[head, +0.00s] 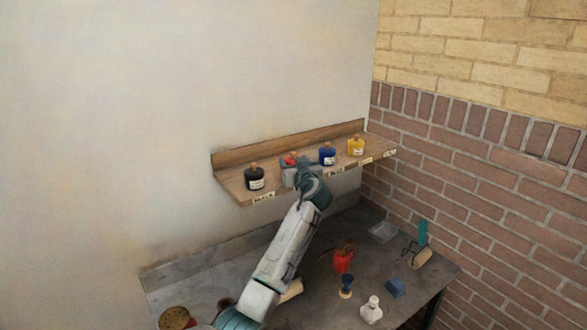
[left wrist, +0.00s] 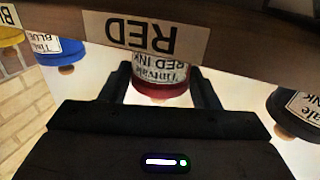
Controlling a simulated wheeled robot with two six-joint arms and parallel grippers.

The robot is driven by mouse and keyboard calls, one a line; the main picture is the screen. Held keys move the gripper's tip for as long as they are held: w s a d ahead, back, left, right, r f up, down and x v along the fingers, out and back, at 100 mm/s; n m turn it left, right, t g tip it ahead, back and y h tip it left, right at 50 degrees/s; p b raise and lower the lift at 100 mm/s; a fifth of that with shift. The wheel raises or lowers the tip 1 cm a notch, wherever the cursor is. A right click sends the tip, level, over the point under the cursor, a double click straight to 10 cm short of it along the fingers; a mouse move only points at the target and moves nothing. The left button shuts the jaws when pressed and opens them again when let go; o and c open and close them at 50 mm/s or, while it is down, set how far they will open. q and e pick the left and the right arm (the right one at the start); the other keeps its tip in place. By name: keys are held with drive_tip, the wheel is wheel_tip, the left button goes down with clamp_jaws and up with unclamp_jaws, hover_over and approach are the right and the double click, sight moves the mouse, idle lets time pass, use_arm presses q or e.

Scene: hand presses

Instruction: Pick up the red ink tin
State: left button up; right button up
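The red ink tin (head: 290,159) stands on the wall shelf, between the black and blue tins. The fingers are apart, with a small gap seen on each side of the tin. The tin appears to rest on the shelf. My right gripper is not in view.
The shelf (head: 240,160) also holds a black tin (head: 254,178), a blue tin (head: 327,155) and a yellow tin (head: 356,146). A RED label (left wrist: 144,34) is on its front edge. The workbench (head: 195,275) below holds a red can (head: 343,262), a white bottle (head: 371,310) and a blue block (head: 395,287).

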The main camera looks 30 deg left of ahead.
use_arm(q)
drive_tip(key=c, duration=0.7)
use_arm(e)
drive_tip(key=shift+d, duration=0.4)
use_arm(q)
drive_tip(key=shift+r, duration=0.15)
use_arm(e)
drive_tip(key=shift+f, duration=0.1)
